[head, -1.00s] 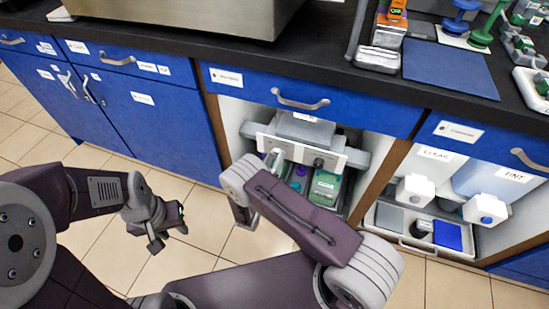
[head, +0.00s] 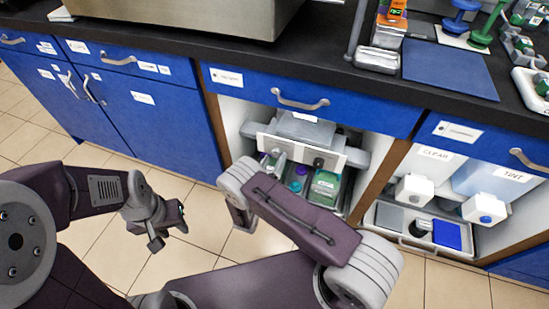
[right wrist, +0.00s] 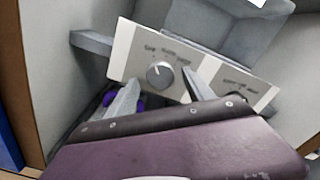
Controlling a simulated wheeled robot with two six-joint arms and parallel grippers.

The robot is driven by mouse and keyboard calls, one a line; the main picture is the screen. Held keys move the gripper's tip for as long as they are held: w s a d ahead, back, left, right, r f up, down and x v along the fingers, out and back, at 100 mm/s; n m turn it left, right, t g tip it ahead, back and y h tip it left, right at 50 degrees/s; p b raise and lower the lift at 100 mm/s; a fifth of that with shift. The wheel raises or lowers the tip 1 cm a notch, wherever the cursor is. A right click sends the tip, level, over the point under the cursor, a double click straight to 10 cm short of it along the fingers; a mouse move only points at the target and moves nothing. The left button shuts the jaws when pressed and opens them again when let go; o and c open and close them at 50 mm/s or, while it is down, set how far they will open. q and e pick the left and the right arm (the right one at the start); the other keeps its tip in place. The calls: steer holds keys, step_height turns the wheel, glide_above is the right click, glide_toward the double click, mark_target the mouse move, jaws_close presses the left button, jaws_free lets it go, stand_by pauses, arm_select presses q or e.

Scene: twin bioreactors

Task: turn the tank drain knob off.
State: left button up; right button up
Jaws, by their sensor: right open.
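In the right wrist view a pale control panel (right wrist: 125,58) with small dark lettering carries a round silver knob (right wrist: 159,76). A second, dark knob (right wrist: 237,96) sits further right, partly hidden by my finger and gripper body. In the head view the panel (head: 338,158) is inside the open cabinet bay, with the dark knob (head: 319,162) showing. My right gripper (right wrist: 160,92) is open, its fingers on either side below the silver knob; contact cannot be told. In the head view my arm mostly hides it. My left gripper (head: 172,228) hangs over the floor, apparently empty.
Bottles and a green box (head: 324,187) stand below the panel. A wooden divider (head: 372,183) separates this bay from one with white dispensers (head: 413,188) and a tray. A blue drawer (head: 355,110) and black counter overhang the bay. The tiled floor is free at left.

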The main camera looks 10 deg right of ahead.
steer(key=p+v, duration=0.2)
steer(key=v, duration=0.6)
